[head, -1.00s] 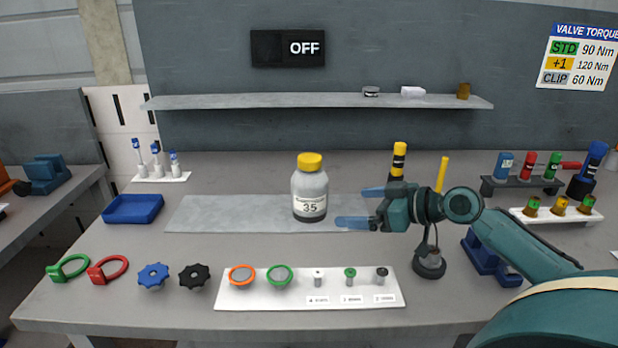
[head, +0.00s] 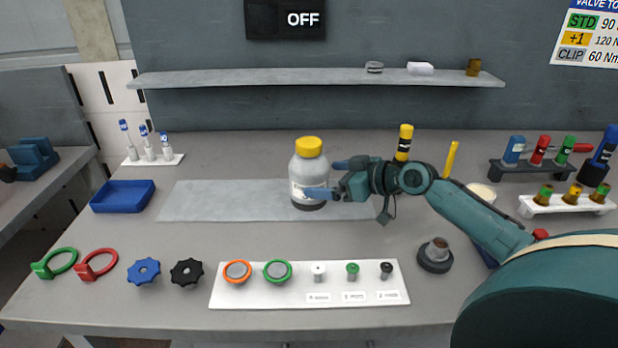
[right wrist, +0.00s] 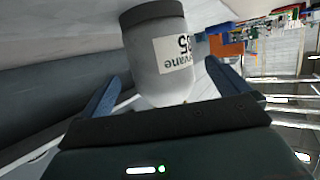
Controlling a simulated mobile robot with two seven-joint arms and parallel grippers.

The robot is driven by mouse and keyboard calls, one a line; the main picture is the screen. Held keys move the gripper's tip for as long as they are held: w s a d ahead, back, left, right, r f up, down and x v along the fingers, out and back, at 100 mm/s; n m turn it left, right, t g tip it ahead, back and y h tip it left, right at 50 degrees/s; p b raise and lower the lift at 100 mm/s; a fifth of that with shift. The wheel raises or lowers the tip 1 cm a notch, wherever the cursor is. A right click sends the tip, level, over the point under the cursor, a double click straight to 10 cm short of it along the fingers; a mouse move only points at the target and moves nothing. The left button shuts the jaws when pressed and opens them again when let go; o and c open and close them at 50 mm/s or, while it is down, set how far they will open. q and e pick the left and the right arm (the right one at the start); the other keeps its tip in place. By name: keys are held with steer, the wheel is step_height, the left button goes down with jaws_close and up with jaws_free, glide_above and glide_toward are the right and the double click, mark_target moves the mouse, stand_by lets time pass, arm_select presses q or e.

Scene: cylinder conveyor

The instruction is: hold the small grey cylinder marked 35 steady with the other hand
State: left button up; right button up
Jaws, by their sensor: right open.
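The small grey cylinder marked 35 (head: 309,168) stands upright on the flat grey strip, with a yellow cap on top. My right gripper (head: 320,178) is open at its right side, one blue finger passing in front of it and the other behind its edge. In the right wrist view the cylinder (right wrist: 160,55) shows upside down with its label partly readable, between the two spread fingers of my right gripper (right wrist: 165,90). The jaws are not closed on it. My left gripper is not in view.
The grey strip (head: 230,200) is otherwise bare. A blue tray (head: 122,197) lies left of it. A white panel with rings and knobs (head: 310,295) lies in front. A black and yellow post (head: 404,143) stands behind my right arm. A dark round base (head: 435,256) stands at right.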

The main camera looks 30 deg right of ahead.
mark_target(309, 141)
steer(key=shift+p+x, duration=0.75)
steer(key=shift+x, duration=2.2)
steer(key=c, duration=1.5)
steer(key=shift+d+r, duration=0.1)
steer(key=shift+r, duration=0.05)
steer(key=shift+c, duration=0.7)
steer(key=shift+r, duration=0.15)
steer(key=shift+r, duration=0.3)
step_height(309, 141, up, 9)
steer(key=shift+r, duration=0.1)
